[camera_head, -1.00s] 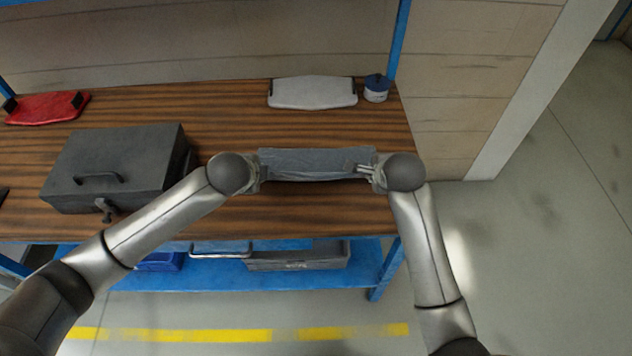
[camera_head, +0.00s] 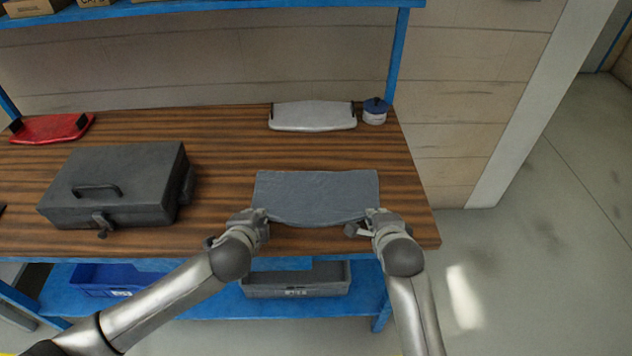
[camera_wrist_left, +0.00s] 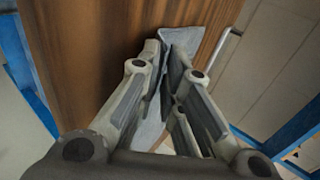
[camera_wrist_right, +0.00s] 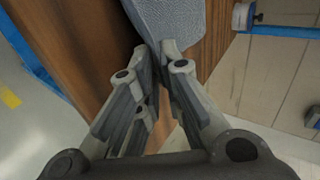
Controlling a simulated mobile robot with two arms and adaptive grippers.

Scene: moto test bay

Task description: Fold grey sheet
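The grey sheet (camera_head: 316,192) lies on the wooden table in front of me, roughly rectangular, its near edge bowed towards me. My left gripper (camera_head: 262,217) is at its near left corner. In the left wrist view (camera_wrist_left: 166,50) its fingertips are close together with grey cloth (camera_wrist_left: 186,40) at and beyond them. My right gripper (camera_head: 372,217) is at the near right corner. In the right wrist view (camera_wrist_right: 155,48) its fingertips meet on the edge of the cloth (camera_wrist_right: 172,20). Both grippers appear shut on the sheet. The pinched corners are partly hidden by the fingers.
A dark toolbox (camera_head: 115,185) stands left of the sheet. A light grey flat object (camera_head: 312,116) and a blue-lidded jar (camera_head: 374,112) are at the back; a red object (camera_head: 52,128) is back left. Bins sit on the blue lower shelf (camera_head: 215,301). Bare table (camera_head: 225,150) surrounds the sheet.

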